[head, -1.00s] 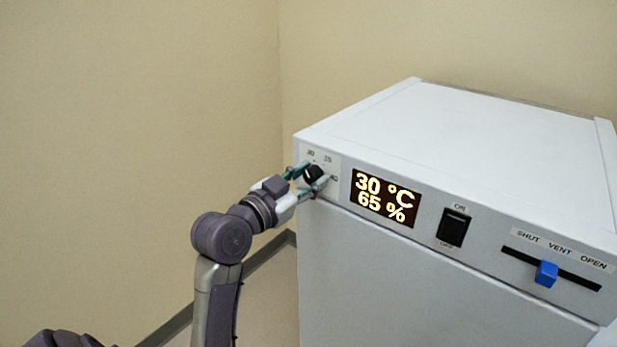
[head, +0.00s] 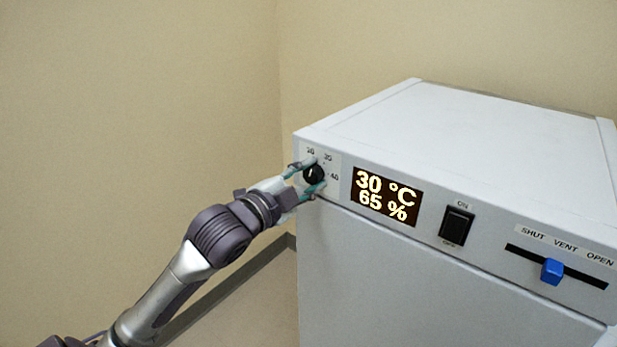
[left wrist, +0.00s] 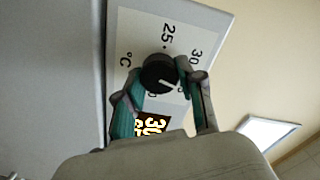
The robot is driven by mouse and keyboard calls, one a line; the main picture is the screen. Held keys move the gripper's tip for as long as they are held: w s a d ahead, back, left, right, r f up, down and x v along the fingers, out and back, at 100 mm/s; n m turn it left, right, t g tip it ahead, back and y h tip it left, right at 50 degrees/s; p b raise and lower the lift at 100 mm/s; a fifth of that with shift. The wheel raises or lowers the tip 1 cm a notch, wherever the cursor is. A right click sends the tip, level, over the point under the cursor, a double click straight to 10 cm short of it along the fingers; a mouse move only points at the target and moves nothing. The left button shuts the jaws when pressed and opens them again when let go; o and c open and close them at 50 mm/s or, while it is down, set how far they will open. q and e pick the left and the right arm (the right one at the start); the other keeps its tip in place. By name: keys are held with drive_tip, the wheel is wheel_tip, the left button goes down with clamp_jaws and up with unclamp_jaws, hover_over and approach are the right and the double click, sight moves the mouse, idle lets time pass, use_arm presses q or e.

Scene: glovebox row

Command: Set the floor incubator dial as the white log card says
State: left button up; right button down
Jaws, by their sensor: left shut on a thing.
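The incubator (head: 450,125) is a white box with controls on its front panel. Its black dial (head: 314,174) sits at the panel's left end, among printed temperature numbers. My left gripper (head: 311,175) is shut on the dial, one finger on each side. In the left wrist view the dial (left wrist: 158,72) has a white pointer line and sits between the teal finger pads; 25, 30 and °C are legible around it, and other marks are partly hidden. The display (head: 386,197) reads 30 °C and 65 %. The white log card and my right gripper are not in view.
Right of the display are a black ON/OFF rocker switch (head: 456,225) and a blue vent slider (head: 552,271), near VENT on its SHUT–VENT–OPEN scale. Beige walls stand behind and to the left. The incubator's top is bare.

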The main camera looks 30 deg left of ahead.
use_arm(q)
drive_tip(key=m, duration=0.7)
drive_tip(key=shift+p, duration=0.35)
drive_tip(key=m, duration=0.4)
drive_tip(key=shift+m+p, duration=0.3)
drive_tip(key=shift+m, duration=1.7)
drive_tip(key=shift+f, duration=0.1)
drive_tip(key=o, duration=1.1)
drive_tip(key=shift+w, duration=0.1)
drive_tip(key=shift+o, duration=0.2)
wheel_tip(320, 180, up, 10)
drive_tip(key=shift+f, duration=0.1)
